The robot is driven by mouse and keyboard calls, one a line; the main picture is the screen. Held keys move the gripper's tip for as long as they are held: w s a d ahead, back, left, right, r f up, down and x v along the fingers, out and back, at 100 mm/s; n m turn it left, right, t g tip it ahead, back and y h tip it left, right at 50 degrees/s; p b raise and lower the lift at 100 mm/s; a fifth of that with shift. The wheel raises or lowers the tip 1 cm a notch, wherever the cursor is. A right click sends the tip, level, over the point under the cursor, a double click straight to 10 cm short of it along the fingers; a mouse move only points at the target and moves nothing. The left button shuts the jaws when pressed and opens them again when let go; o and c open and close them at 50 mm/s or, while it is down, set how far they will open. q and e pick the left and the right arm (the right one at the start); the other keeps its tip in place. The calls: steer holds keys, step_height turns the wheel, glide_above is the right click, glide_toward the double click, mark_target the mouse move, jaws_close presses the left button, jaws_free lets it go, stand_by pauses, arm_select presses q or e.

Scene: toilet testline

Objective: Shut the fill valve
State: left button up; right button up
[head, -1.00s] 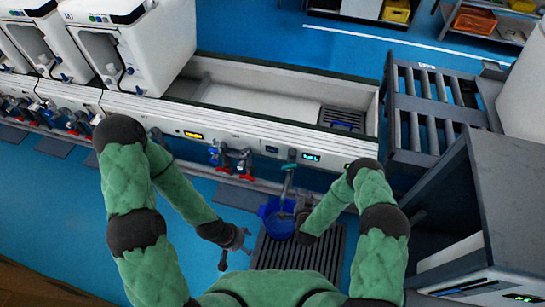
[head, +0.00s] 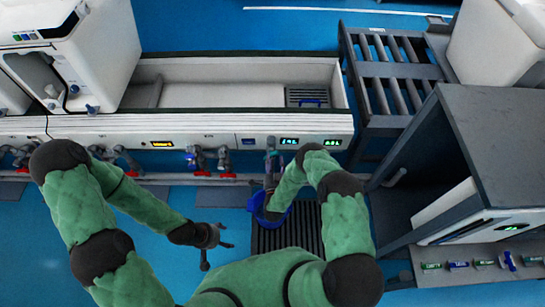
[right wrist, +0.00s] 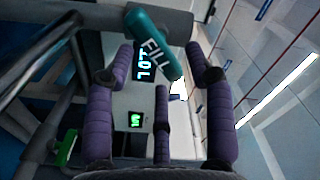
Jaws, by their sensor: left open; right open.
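The fill valve handle (right wrist: 153,45) is a teal bar marked FILL, seen close in the right wrist view. It lies slanted across the upper gap between the purple fingers of my right gripper (right wrist: 162,75). The fingers are spread, and I cannot tell whether any touches the handle. In the head view the handle (head: 271,160) is small, below the bench front, with my right gripper (head: 269,181) right by it and partly covered by my forearm. My left gripper (head: 212,236) is open and empty over the blue floor, well left of the valve.
A blue bucket (head: 270,218) stands under my right gripper, beside a dark floor grate (head: 290,240). Other valves (head: 208,158) line the bench front (head: 200,130) to the left. A dark cabinet (head: 470,150) stands close on the right. Floor around my left gripper is clear.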

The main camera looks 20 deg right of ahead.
mark_target(274, 157)
steer(key=shift+b+x, duration=0.4)
steer(key=shift+x, duration=1.2)
jaws_close()
